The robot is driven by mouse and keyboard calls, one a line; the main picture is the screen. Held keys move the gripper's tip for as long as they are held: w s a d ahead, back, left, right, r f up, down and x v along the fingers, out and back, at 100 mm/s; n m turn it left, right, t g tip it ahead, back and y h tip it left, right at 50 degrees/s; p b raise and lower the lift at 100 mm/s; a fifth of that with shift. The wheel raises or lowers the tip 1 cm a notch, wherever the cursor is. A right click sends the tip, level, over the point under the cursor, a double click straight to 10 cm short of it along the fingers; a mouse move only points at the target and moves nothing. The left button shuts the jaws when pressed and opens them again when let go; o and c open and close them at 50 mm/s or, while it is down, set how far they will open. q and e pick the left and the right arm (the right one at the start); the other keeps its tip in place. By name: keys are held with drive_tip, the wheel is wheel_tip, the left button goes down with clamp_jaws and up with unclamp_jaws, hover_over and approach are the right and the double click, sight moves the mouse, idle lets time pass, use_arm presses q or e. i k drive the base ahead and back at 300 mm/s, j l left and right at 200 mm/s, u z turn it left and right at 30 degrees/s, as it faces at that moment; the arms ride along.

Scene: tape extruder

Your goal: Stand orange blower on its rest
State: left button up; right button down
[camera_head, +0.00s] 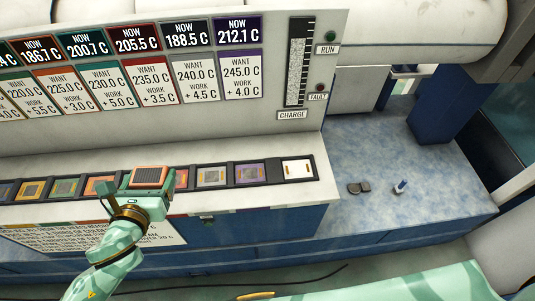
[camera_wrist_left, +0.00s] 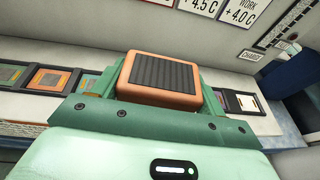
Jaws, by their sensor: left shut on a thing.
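The orange blower (camera_head: 150,176), a block with a dark ribbed top face, is in my left gripper (camera_head: 150,181) over the row of pads on the white counter. It also shows in the left wrist view (camera_wrist_left: 160,82), with the green jaws (camera_wrist_left: 160,90) shut around its sides. It hides part of the row. Dark-framed coloured pads lie in the row: an orange one (camera_head: 98,186) just left of the blower, and others in different colours. Which one is the blower's rest, and any gap below the blower, I cannot tell. My right gripper is not in view.
A sign panel (camera_head: 300,150) with temperature cards stands behind the white counter (camera_head: 260,198). A white pad (camera_head: 297,170) ends the row at the right. A blue bench top (camera_head: 400,150) holds small grey discs (camera_head: 358,188) and a small blue-and-white item (camera_head: 400,187).

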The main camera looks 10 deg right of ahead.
sight(298, 169)
drive_tip(key=l, duration=1.55)
